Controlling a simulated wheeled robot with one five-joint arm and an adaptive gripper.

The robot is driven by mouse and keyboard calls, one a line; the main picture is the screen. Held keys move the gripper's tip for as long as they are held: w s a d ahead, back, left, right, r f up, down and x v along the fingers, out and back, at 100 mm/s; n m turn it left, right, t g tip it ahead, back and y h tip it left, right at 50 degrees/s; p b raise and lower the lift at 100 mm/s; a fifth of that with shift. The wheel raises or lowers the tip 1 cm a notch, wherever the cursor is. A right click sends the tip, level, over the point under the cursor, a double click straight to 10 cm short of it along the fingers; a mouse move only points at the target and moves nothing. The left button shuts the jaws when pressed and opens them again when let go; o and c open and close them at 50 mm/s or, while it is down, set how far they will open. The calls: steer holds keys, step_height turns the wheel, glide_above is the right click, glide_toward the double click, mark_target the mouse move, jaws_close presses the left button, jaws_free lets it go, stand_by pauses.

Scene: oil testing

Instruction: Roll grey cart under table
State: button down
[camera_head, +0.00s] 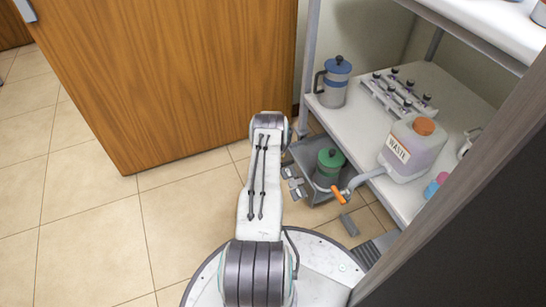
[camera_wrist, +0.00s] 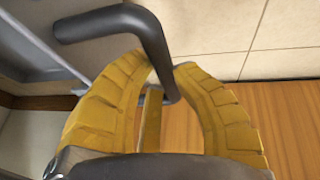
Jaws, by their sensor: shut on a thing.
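The grey cart (camera_head: 303,158) stands at the left front edge of the white table (camera_head: 455,95) in the head view. It carries a grey canister with a green lid (camera_head: 330,158). The table edge borders the cart's right side in the picture, and I cannot tell how far the cart reaches under it. In the wrist view my gripper (camera_wrist: 165,73) has its yellow fingers shut on the cart's dark bent handle (camera_wrist: 150,38). The gripper is mostly hidden behind my arm in the head view.
A waste jug (camera_head: 415,150) stands on the table, and its spout with an orange valve (camera_head: 338,195) sticks out over the edge near the canister. A blue-lidded pot (camera_head: 335,82) stands behind. A wooden cabinet (camera_head: 170,70) is at the left; tiled floor (camera_head: 90,225) is clear.

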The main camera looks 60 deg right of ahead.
steer(key=shift+d+r, duration=0.1)
steer(key=shift+d, duration=0.05)
steer(key=c, duration=1)
jaws_free()
steer(key=shift+o, duration=0.2)
steer(key=v, duration=1.2)
steer(key=shift+s, duration=0.1)
steer(key=shift+c, duration=0.4)
